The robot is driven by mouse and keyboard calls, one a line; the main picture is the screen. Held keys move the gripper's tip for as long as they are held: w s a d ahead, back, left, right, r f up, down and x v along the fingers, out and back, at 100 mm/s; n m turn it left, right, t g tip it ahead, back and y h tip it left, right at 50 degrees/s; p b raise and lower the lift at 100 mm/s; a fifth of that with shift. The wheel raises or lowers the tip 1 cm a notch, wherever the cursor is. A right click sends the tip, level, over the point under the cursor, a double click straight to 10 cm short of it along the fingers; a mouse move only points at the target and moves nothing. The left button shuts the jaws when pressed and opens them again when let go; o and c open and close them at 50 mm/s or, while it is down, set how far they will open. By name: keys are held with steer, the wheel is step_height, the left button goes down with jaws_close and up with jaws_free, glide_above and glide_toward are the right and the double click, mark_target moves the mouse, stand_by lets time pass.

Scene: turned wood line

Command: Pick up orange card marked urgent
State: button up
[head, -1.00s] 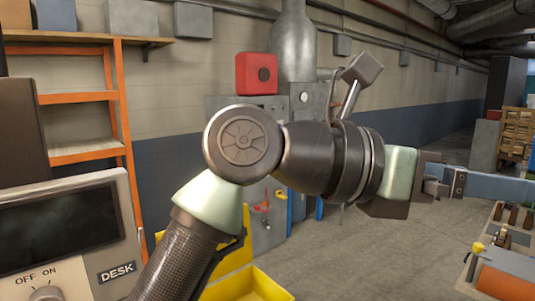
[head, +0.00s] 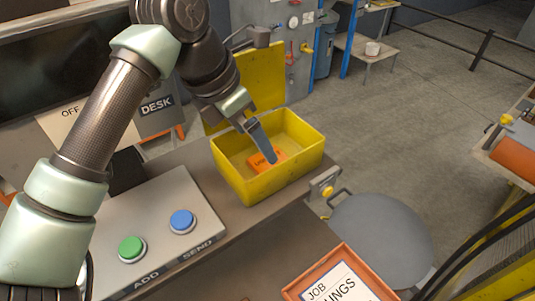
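The orange card (head: 256,163) lies inside the yellow bin (head: 285,189). Dark lettering shows on it, but it is partly covered and too small to read in full. My gripper (head: 271,157) points down into the bin from the upper left. Its blue-grey finger overlaps the card in the head view. I cannot tell whether it touches the card. Only one finger shows clearly, so the opening between the fingers is hidden.
The bin stands on the brown bench. A control box with a green button (head: 131,248) and a blue button (head: 182,220) is to its left. An orange-framed job sign (head: 340,281) is in front. A round grey plate (head: 381,238) lies to the right.

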mark_target(263, 161)
steer(key=shift+p+x, duration=1.4)
steer(key=shift+x, duration=1.5)
steer(key=shift+c, duration=0.3)
steer(key=c, duration=1.4)
steer(key=shift+o, duration=0.2)
steer(key=shift+r, duration=0.1)
